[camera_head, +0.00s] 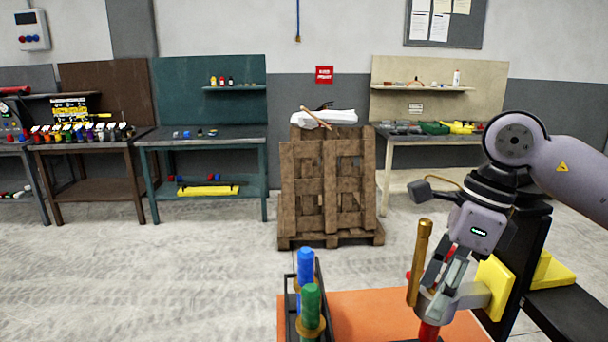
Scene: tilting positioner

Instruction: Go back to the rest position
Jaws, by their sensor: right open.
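My right gripper (442,280) points down at the lower right, its fingers open. Its fingers are over a grey round part (437,304) above the orange plate. A brass-coloured rod (420,252) stands upright just left of the fingers; I cannot tell whether they touch it. A red piece (429,332) shows below the grey part. A yellow block (495,285) sits right of the gripper, against a black upright (519,262). My left gripper is not in view.
The orange plate (362,312) fills the bottom middle. A dark rack at its left holds a blue handle (306,268) and a green handle (311,305). Wooden pallets (329,190) and workbenches stand at the back. The floor at left is clear.

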